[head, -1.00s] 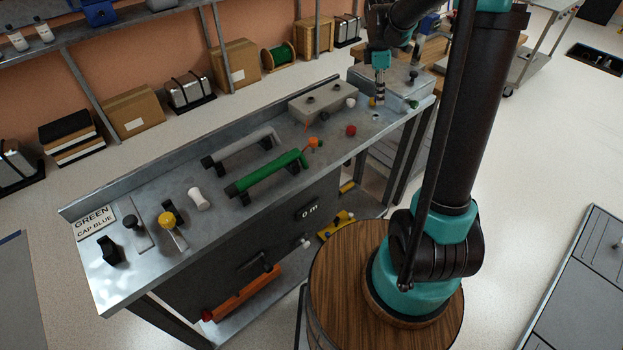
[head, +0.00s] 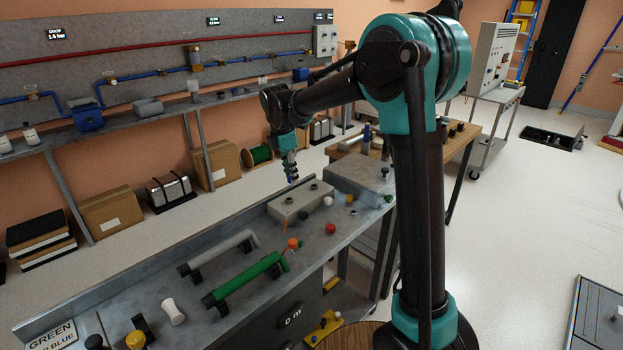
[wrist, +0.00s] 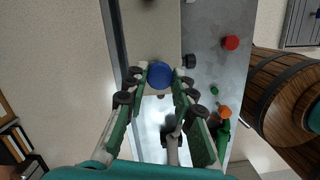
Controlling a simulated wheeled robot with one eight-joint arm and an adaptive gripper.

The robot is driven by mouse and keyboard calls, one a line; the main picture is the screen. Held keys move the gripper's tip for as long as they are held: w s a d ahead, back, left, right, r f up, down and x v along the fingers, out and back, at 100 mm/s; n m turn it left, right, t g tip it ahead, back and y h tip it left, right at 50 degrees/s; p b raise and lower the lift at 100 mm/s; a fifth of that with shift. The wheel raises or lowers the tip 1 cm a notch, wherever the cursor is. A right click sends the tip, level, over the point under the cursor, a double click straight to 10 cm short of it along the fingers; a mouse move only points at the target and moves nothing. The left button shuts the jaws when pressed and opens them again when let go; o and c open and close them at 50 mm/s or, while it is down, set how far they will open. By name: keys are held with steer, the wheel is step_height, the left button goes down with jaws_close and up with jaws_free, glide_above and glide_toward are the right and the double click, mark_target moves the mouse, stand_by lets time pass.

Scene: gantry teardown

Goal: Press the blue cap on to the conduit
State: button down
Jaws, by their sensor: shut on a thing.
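The blue cap (wrist: 159,75) sits between my fingertips in the wrist view. My gripper (head: 291,177) is shut on it, above the bench near the pale block with holes. The green conduit (head: 245,279) lies in black clamps on the bench, nearer the front edge; an orange piece (head: 293,243) is close to its right end. In the wrist view the green conduit (wrist: 222,140) is partly hidden behind a finger. A grey conduit (head: 221,253) lies parallel behind it. A sign (head: 52,336) reads GREEN and BLUE, its lower line partly cut off.
The pale block (head: 300,202) stands at the bench's back edge, beside a metal box (head: 358,176). Red (head: 330,228), white (head: 328,201) and black (head: 303,216) caps stand on the bench. A white piece (head: 172,311) and a yellow-topped tool (head: 136,340) are at the left.

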steer(key=shift+s+a+r, duration=0.1)
steer(key=shift+a+r, duration=0.1)
steer(key=shift+a, duration=0.45)
steer(key=shift+f, duration=0.15)
glide_above(290, 202)
steer(key=shift+s+a+f, duration=0.1)
steer(key=shift+f, duration=1.25)
steer(key=shift+a+f, duration=0.1)
steer(key=shift+f, duration=1.25)
steer(key=shift+f, duration=0.85)
steer(key=shift+f, duration=0.35)
steer(key=c, duration=1.2)
jaws_free()
